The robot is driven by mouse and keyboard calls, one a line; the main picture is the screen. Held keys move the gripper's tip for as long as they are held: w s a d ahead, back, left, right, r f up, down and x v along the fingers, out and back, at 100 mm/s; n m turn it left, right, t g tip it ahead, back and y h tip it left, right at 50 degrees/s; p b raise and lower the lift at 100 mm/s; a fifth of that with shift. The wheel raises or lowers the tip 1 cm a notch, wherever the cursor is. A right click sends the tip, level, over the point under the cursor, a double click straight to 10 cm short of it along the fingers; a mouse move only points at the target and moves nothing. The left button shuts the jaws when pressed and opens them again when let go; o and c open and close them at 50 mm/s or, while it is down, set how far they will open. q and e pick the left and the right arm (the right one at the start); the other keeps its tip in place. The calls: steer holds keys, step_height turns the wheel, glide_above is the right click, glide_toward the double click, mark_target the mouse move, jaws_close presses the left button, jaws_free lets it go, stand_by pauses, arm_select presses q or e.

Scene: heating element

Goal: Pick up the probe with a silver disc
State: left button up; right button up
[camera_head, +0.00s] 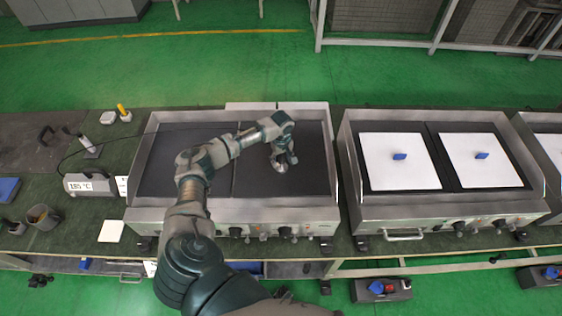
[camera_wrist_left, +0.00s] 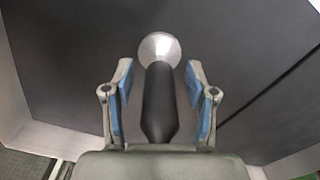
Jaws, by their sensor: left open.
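The probe shows in the left wrist view, with a black handle (camera_wrist_left: 159,103) and a round silver disc (camera_wrist_left: 159,48) at its far end. It is over the dark griddle plate (camera_head: 187,175). My left gripper (camera_head: 283,160) is at the right half of this griddle. In the left wrist view its two blue-padded fingers (camera_wrist_left: 159,82) are open on either side of the handle, with a gap on both sides. In the head view the gripper mostly hides the probe. My right gripper is not in view.
A temperature display (camera_head: 91,185) stands left of the griddle, with a dark cord running towards the plate. The griddle has raised metal walls. A second griddle (camera_head: 445,209) on the right bears two white sheets (camera_head: 396,172) with blue items. The left plate half is clear.

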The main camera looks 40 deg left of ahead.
arm_select(q)
steer(key=shift+w+d+f, duration=0.1)
steer(key=shift+f, duration=0.55)
jaws_close()
steer(key=shift+r, duration=0.1)
